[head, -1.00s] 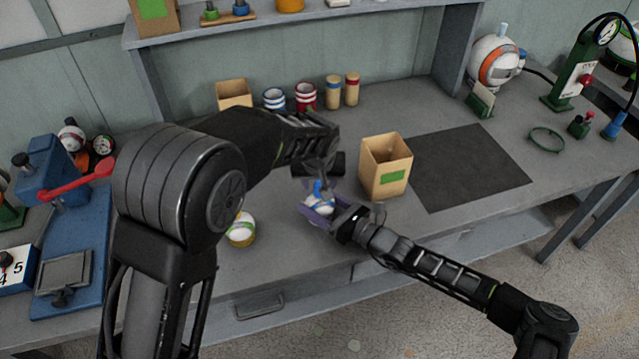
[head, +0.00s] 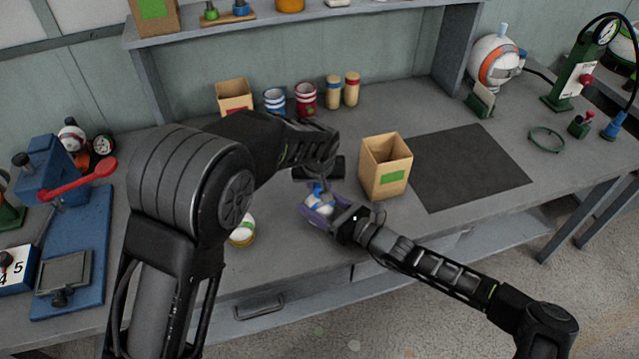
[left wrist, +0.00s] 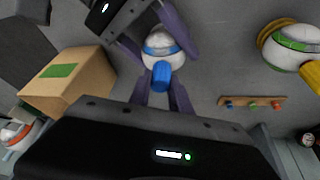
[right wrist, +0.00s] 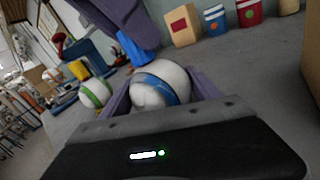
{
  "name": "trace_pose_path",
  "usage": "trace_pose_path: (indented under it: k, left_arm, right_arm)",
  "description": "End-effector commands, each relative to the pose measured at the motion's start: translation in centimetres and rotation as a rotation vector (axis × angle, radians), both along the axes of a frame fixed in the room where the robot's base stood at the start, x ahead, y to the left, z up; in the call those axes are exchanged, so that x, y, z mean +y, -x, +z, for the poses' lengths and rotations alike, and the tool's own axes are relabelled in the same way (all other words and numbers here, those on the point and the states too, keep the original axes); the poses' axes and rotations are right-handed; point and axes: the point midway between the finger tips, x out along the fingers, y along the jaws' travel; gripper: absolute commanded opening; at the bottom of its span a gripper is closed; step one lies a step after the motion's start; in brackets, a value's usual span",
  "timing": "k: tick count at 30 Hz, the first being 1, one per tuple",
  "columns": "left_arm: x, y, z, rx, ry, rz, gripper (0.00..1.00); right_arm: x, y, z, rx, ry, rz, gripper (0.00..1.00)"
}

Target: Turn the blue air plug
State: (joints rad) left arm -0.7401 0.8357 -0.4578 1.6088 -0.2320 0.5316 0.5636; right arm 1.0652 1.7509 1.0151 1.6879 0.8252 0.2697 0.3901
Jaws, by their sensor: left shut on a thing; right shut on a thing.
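A white ball with a blue band (head: 316,207) is held above the bench between the purple fingers of my right gripper (head: 324,211). It also shows in the right wrist view (right wrist: 163,88), with a finger on each side. The blue air plug (left wrist: 161,77) stands out from the ball; it also shows in the right wrist view (right wrist: 138,48). My left gripper (left wrist: 162,93) is shut on the plug, one purple finger on each side. In the head view my left wrist partly hides the plug and fingertips. How deep the plug sits is hidden.
An open cardboard box with a green label (head: 385,167) stands just right of the grippers. A white-and-green ball (left wrist: 296,40) rests in a yellow ring to the left. A blue press with a red lever (head: 60,195) is far left. A dark mat (head: 470,168) lies clear at right.

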Motion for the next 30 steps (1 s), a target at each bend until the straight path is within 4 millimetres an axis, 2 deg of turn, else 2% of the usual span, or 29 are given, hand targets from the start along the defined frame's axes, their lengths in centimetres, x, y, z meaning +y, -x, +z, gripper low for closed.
trace_pose_path:
  k: [11, 21, 29, 30]
  left_arm:
    - [0.01, 0.02, -0.01, 0.001, 0.001, -0.013, 0.00]
    - [0.09, 0.02, -0.01, -0.002, 0.001, -0.267, 0.00]
    - [-0.05, 0.04, 0.02, -0.005, -0.001, -0.282, 0.00]
    - [-0.05, 0.03, 0.03, -0.005, -0.001, -0.281, 0.25]
  right_arm:
    - [0.00, 0.00, 0.02, 0.000, 0.000, 0.000, 0.30]
    - [0.00, -0.02, 0.02, 0.000, 0.000, 0.000, 0.30]
    - [-0.04, -0.03, -0.02, 0.001, 0.001, -0.001, 0.30]
    - [-0.04, -0.03, -0.03, 0.001, 0.001, -0.001, 0.30]
